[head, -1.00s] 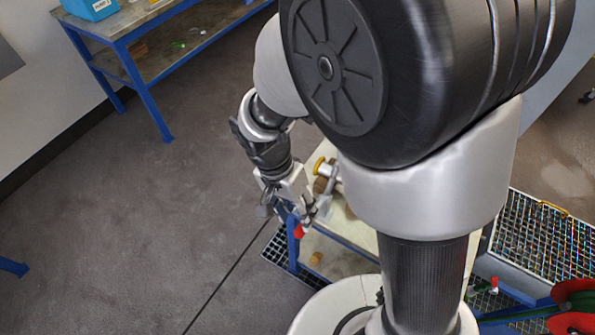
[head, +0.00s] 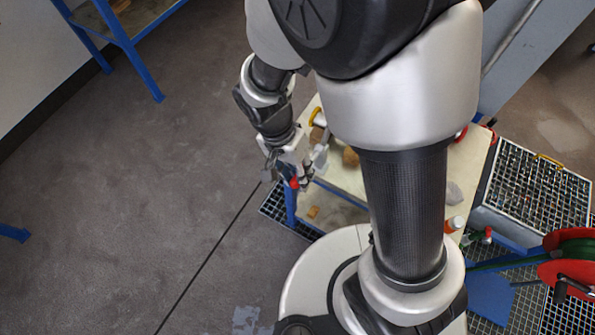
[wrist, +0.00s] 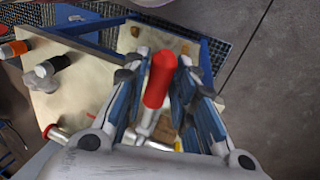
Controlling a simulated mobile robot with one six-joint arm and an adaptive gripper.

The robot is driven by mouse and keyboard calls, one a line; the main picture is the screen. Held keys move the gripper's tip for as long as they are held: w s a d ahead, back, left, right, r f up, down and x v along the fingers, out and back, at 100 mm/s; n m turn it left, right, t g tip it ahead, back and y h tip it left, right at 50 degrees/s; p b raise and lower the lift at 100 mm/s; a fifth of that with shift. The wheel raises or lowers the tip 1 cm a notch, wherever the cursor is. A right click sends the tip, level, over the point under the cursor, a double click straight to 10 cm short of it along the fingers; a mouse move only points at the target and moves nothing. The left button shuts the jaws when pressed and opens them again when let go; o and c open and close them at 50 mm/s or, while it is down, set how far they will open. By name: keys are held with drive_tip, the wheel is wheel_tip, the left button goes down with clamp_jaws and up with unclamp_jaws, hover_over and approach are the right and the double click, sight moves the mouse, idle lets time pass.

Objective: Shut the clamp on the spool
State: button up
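The clamp's red handle (wrist: 159,80) stands between the two fingers of my gripper (wrist: 162,92) in the wrist view, pointing up the picture. The fingers are spread on either side of it, with narrow gaps seeming to show. In the head view my gripper (head: 288,166) is at the left end of the workbench, with the red handle (head: 294,183) just below it. The metal spool (head: 319,155) shows beside the gripper, partly hidden by it. In the wrist view metal parts (wrist: 149,122) lie beneath the handle; I cannot tell how far the clamp is closed.
The pale workbench (head: 345,182) has a blue frame and holds wooden blocks (head: 351,156). Grating (head: 535,190) and a red reel (head: 575,262) are at right.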

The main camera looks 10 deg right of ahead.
clamp_jaws()
idle(0.4)
